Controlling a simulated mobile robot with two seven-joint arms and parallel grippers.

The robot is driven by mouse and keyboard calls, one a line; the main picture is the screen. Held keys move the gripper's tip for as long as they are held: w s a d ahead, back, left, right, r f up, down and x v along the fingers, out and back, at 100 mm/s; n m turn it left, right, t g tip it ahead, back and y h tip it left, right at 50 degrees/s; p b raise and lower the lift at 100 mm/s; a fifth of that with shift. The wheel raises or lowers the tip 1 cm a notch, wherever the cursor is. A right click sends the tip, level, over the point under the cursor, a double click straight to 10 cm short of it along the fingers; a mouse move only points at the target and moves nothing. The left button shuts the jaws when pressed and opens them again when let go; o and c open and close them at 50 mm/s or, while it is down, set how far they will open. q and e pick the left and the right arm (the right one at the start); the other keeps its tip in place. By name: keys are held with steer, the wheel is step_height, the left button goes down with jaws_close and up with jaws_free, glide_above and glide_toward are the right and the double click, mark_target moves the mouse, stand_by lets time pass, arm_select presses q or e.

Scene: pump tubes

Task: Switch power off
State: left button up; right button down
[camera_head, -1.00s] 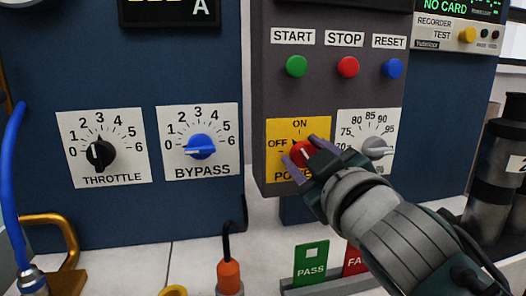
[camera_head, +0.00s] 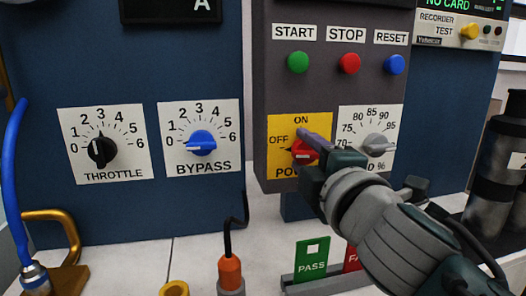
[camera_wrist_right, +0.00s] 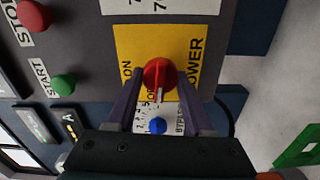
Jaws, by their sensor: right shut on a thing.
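The red power knob (camera_head: 303,155) is on a yellow panel (camera_head: 285,125) marked ON, OFF and POWER, low on the dark grey control box. Its pointer faces left toward OFF. In the right wrist view the knob (camera_wrist_right: 160,75) has its white mark pointing down toward the partly covered OFF label. My right gripper (camera_head: 304,150) is shut on the knob, one finger above it; the other is largely hidden in the head view. The wrist view shows my right gripper (camera_wrist_right: 160,88) with a finger on each side of the knob. My left gripper is not in view.
Green START (camera_head: 298,62), red STOP (camera_head: 349,63) and blue RESET (camera_head: 395,65) buttons sit above. A grey percent dial (camera_head: 376,145) is close on the right, partly behind my gripper. Throttle (camera_head: 102,152) and bypass (camera_head: 202,142) dials are left. A PASS card (camera_head: 311,260) stands below.

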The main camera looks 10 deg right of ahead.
steer(key=shift+n, duration=0.6)
steer(key=shift+c, duration=1.4)
jaws_free()
steer(key=s, duration=1)
steer(key=shift+d, duration=0.15)
